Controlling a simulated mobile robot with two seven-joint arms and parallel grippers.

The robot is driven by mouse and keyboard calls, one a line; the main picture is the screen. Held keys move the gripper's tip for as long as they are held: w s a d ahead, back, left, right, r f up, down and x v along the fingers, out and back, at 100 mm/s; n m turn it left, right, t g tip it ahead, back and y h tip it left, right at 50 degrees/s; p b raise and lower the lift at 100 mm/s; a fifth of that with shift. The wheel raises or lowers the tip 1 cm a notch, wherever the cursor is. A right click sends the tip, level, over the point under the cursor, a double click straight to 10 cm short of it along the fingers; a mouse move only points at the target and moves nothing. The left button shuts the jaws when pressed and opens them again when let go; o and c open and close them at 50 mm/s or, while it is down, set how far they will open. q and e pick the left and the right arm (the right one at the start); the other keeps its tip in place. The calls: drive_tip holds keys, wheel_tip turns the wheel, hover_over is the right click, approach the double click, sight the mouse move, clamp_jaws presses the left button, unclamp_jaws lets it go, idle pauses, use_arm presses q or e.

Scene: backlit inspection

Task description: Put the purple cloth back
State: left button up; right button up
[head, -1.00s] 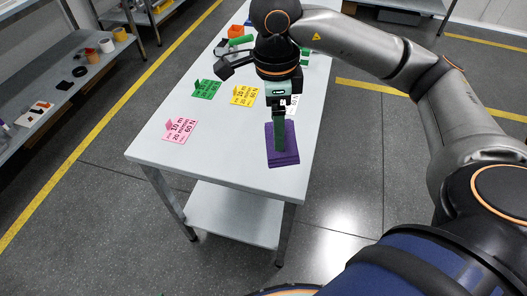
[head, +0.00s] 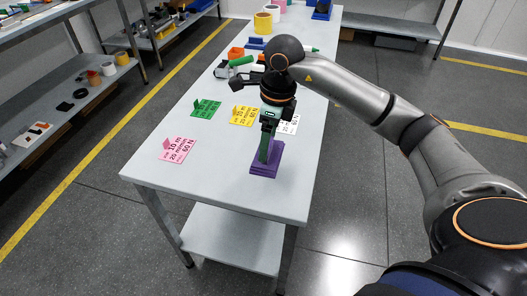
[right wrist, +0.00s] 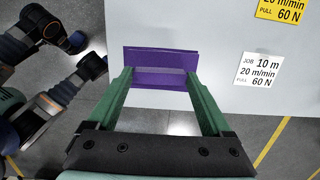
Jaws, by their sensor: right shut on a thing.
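My left gripper is not seen in the head view.
On the white table (head: 215,215) lie a pink card (head: 177,150), a green card (head: 206,107), a yellow card (head: 241,116) and a white card (head: 290,127), partly hidden. Several coloured items stand farther back, including an orange block (head: 236,54).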

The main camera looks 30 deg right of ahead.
drive_tip(key=f, duration=0.1)
drive_tip(key=w+f, duration=0.2)
drive_tip(key=shift+w+d, duration=0.25)
drive_tip(key=shift+w+f+b, duration=0.1)
drive_tip(key=shift+f+b, duration=0.2)
drive_tip(key=shift+f, duration=1.4)
drive_tip(key=shift+f, duration=0.1)
drive_tip(key=o, duration=1)
drive_tip(key=shift+r, duration=0.2)
drive_tip(key=r, duration=0.4)
drive_tip(key=r+p, duration=0.1)
drive_tip(key=r, duration=0.3)
drive_tip(key=s+d+r, duration=0.1)
drive_tip(key=r, duration=0.2)
drive_tip(key=shift+r, duration=0.4)
